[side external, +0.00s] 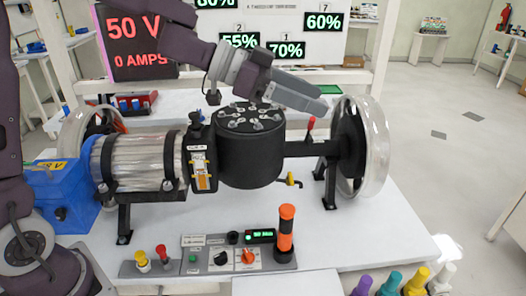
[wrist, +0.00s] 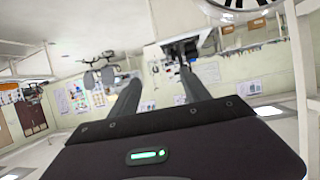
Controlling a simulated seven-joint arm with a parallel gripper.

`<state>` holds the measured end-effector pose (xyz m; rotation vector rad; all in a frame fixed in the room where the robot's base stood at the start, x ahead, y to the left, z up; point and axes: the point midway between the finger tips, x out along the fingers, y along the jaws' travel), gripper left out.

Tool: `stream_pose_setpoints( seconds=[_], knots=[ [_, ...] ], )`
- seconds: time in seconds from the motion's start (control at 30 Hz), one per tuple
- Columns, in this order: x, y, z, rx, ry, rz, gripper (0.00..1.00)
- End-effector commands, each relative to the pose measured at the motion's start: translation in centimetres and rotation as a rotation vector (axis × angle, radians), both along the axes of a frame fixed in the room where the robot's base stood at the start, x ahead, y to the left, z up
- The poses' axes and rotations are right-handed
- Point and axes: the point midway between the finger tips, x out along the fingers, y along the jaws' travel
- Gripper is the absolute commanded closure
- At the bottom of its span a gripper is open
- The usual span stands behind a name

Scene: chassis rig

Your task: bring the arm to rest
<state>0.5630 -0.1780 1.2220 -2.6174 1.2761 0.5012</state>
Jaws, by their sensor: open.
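My gripper (side external: 318,100) is at the upper middle of the side view, above the black drum-shaped housing (side external: 250,155) of the chassis rig. It is tilted, with its fingers pointing right and slightly down. It appears apart from the housing. In the wrist view my gripper (wrist: 158,75) shows two dark fingers spread apart with nothing between them.
A large clear-rimmed wheel (side external: 376,145) stands right of the housing. A ribbed metal cylinder (side external: 143,162) and a blue box (side external: 62,195) are at left. A control panel (side external: 238,255) with an orange-and-black post (side external: 286,232) lies in front. Floor at the right is open.

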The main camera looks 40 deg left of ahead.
Motion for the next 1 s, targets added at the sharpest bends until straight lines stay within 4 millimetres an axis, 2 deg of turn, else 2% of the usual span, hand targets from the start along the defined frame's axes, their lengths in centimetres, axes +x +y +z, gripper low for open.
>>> stream_pose_setpoints(
  seconds=[0.07,0.13,0.17,0.2,0.23,0.27,0.3,0.33,0.4,0.5,0.6,0.73,1.0],
  knots=[
    [0.4,1.3,2.3,0.026,-0.086,0.136,0.45],
    [0.0,5.1,5.1,0.085,-0.182,0.387,0.45],
    [-1.0,7.5,5.9,0.123,-0.198,0.516,0.45],
    [-3.3,10.8,6.3,0.177,-0.183,0.686,0.45],
    [-5.5,13.0,5.9,0.213,-0.145,0.789,0.45],
    [-7.8,14.7,5.2,0.243,-0.091,0.875,0.45],
    [-11.1,16.4,3.7,0.276,-0.001,0.958,0.45],
    [-13.6,17.1,2.5,0.296,0.075,0.998,0.45],
    [-19.2,17.5,-0.6,0.318,0.256,1.034,0.45],
    [-25.4,15.9,-3.9,0.318,0.469,0.99,0.45],
    [-29.1,14.2,-5.7,0.305,0.596,0.921,0.45],
    [-30.7,13.2,-6.4,0.297,0.653,0.877,0.45],
    [-30.7,13.2,-6.4,0.297,0.653,0.878,0.45]
  ],
)
